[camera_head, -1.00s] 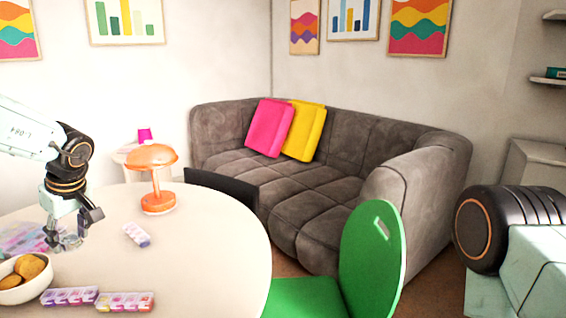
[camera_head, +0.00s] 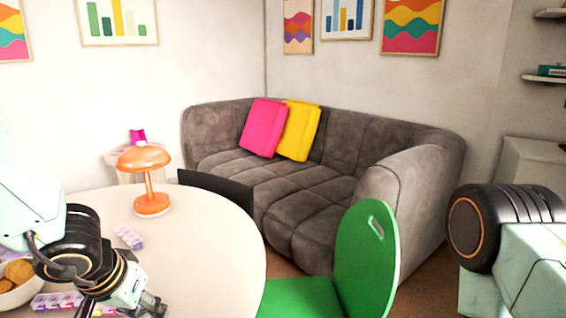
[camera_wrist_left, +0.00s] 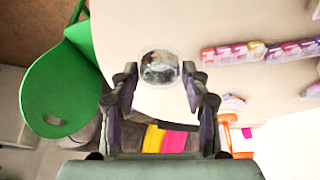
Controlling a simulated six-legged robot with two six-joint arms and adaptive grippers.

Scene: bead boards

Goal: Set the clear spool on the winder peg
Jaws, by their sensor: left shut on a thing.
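The clear spool (camera_wrist_left: 159,67) is a round, see-through piece with a grey, shiny middle in the left wrist view. It sits between the two fingertips of my left gripper (camera_wrist_left: 159,79), which is shut on it. In the head view my left gripper (camera_head: 146,303) is low over the near part of the round table, and the spool cannot be made out there. I cannot make out a winder peg in either view. My right gripper is out of view.
The pale table (camera_head: 200,255) carries an orange lamp (camera_head: 150,190), a small bead box (camera_head: 129,237), more bead boxes (camera_head: 58,301) and a bowl of biscuits (camera_head: 18,285). A green chair (camera_head: 365,260) stands at its right. The table's right part is clear.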

